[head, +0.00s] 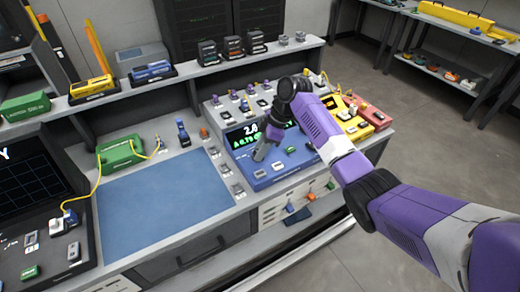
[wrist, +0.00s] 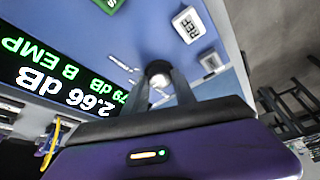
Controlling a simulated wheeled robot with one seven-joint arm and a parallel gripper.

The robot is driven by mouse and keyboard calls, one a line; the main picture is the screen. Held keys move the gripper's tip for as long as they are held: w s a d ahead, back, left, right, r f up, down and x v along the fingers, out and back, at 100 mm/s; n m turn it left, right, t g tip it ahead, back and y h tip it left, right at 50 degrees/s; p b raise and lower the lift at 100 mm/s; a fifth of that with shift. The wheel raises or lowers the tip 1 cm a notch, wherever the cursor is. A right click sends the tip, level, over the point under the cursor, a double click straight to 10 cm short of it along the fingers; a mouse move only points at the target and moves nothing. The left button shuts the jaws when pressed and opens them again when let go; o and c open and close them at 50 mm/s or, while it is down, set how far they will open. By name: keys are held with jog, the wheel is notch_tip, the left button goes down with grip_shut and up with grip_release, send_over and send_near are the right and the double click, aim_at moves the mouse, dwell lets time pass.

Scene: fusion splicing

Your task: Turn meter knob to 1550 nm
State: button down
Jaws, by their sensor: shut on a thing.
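The blue meter (head: 285,172) sits on the bench, with a black display (head: 240,136) at its back left. In the wrist view the display (wrist: 50,85) is upside down and shows "2.66 dB" in white and green text ending "79 dB B EMP". My gripper (head: 260,156) reaches down onto the meter's blue top face. Small white print lies beside the knob, too small to read. The knob's pointer setting cannot be told.
White and green buttons flank the knob; a white one (wrist: 188,27) is close by. A blue mat (head: 165,210) lies left of the meter. A green device (head: 120,151) with a yellow cable stands behind it. Yellow (head: 352,124) and red (head: 372,116) units stand to the right.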

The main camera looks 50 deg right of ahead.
jog(key=shift+r+p, duration=0.1)
jog(key=shift+p, duration=0.3)
jog(key=shift+a+r+m+t+p, duration=0.15)
jog(key=shift+m+t+p, duration=0.15)
jog(key=shift+m+p, duration=0.45)
jog(key=shift+s+a+m+h+p, duration=0.1)
jog(key=shift+m+h+p, duration=0.5)
jog(key=shift+m+p, duration=0.65)
jog(key=m+h+p, duration=0.1)
jog(key=m+p, duration=0.1)
jog(key=m, duration=0.1)
jog(key=shift+t+p, duration=0.3)
jog(key=shift+t, duration=0.1)
jog(key=shift+m+h+p, duration=0.6)
jog(key=shift+m+p, duration=0.15)
jog(key=shift+m, duration=0.55)
jog(key=shift+f+m, duration=0.2)
jog(key=shift+m, duration=0.1)
jog(key=c, duration=1)
grip_release()
